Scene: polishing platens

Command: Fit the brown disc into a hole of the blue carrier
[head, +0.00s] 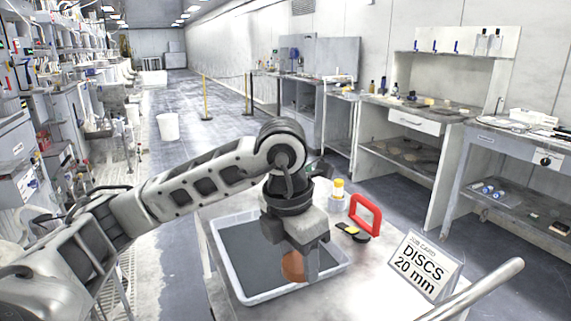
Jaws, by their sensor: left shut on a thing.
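The brown disc (292,267) shows as a brown-orange patch at the tip of my left gripper (304,266), in the middle of the head view. My left gripper points down over a white tray (222,274) with a dark grey floor and is shut on the disc. Part of the disc is hidden by the fingers. I cannot tell whether its lower edge touches the tray floor. I do not see the blue carrier. My right gripper is not in view.
On the table right of the tray are a yellow-capped bottle (338,194), a red handle-shaped frame (369,214), a yellow and black tool (352,231) and a job card (421,265) reading "DISCS 20 mm". A metal rail (484,290) crosses the lower right. Workbenches stand beyond.

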